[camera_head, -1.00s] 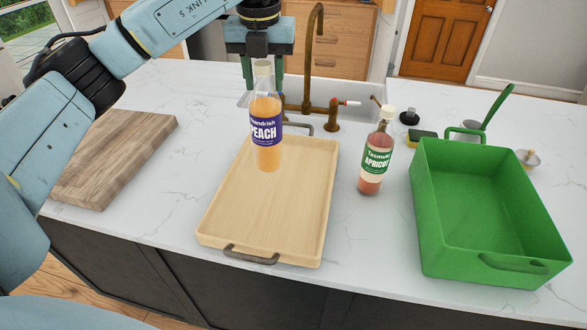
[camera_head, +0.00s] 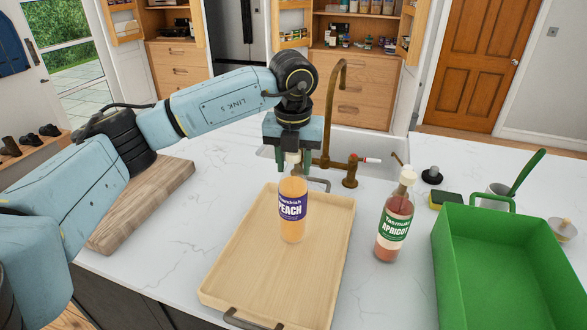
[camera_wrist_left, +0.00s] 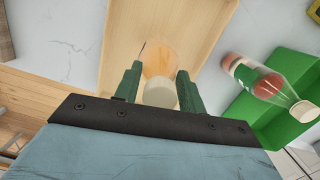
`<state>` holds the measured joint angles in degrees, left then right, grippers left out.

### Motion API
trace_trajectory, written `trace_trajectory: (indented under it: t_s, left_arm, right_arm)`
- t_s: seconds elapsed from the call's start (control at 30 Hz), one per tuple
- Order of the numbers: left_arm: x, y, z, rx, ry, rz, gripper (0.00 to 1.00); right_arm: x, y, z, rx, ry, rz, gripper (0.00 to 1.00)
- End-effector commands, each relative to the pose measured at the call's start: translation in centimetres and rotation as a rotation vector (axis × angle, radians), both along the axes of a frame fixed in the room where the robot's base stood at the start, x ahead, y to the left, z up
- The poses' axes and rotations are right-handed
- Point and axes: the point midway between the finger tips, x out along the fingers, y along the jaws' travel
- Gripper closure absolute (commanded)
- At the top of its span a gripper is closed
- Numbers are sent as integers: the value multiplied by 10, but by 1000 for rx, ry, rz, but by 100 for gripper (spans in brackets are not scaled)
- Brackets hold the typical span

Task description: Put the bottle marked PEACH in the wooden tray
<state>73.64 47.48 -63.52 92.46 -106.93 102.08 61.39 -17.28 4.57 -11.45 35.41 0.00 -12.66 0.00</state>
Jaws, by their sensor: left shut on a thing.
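The PEACH bottle (camera_head: 292,210) is orange with a purple label and a pale cap. It is upright over the far half of the wooden tray (camera_head: 235,280). I cannot tell whether its base touches the tray floor. My left gripper (camera_head: 293,162) is above it, shut on its neck, with fingers on both sides and the cap partly hidden. In the left wrist view the bottle (camera_wrist_left: 158,65) shows between the green fingers, with the tray (camera_wrist_left: 125,35) beneath. My right gripper is not in view.
The APRICOT bottle (camera_head: 394,225) stands on the counter just right of the tray. A green bin (camera_head: 500,235) is farther right. A wooden board (camera_head: 125,215) lies left, under my arm. The sink and brown faucet (camera_head: 333,130) are behind. Bare counter separates board and tray.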

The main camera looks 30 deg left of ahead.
Motion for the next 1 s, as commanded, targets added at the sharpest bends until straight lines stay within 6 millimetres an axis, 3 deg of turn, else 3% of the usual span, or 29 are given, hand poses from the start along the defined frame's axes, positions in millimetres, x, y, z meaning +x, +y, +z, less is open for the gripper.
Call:
trace_trajectory:
  t_s: [0.13,0.43,0.47,0.6,1.0]
  left_arm:
    - [0,0,-16,0,-1,0,100]
    - [0,0,-19,1,-2,0,100]
    - [0,0,-20,1,0,0,57]
    - [0,0,-19,1,0,0,39]
    - [0,0,-11,0,-3,0,37]
  right_arm:
    - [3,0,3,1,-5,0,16]
    - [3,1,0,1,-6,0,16]
    - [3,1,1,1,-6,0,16]
    - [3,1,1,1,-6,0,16]
    - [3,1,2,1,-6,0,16]
